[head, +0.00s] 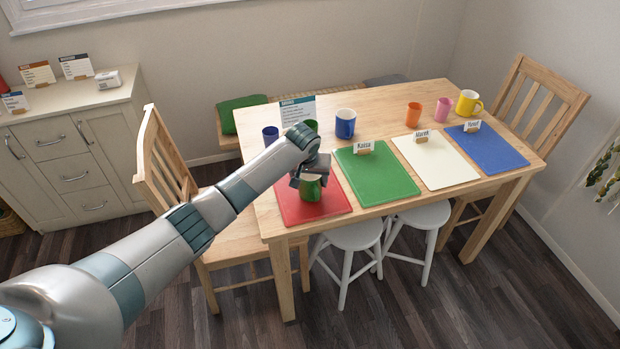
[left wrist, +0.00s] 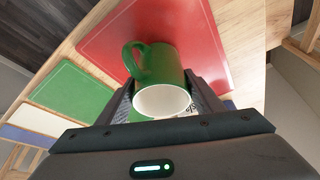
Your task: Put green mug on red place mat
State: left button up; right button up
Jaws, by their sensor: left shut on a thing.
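The green mug (head: 311,190) is between the fingers of my left gripper (head: 312,179), over the red place mat (head: 288,203). The left wrist view shows my left gripper (left wrist: 166,103) shut on the green mug (left wrist: 157,72), its open rim towards the camera and its handle to the left. The red place mat (left wrist: 196,37) lies behind the mug there. I cannot tell whether the mug's base touches the mat. My right gripper is in neither view.
A green mat (head: 376,176), a white mat (head: 437,160) and a blue mat (head: 489,148) lie to the right. A blue-and-white mug (head: 345,124), a blue cup (head: 270,135), an orange cup (head: 413,115), a pink cup (head: 442,110) and a yellow mug (head: 469,103) stand behind. Name cards stand near the mats.

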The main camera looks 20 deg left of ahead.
pick_arm(q)
jog(key=shift+f, duration=0.1)
jog(key=o, duration=1.3)
jog(key=b+v, duration=0.1)
jog(key=v, duration=1.1)
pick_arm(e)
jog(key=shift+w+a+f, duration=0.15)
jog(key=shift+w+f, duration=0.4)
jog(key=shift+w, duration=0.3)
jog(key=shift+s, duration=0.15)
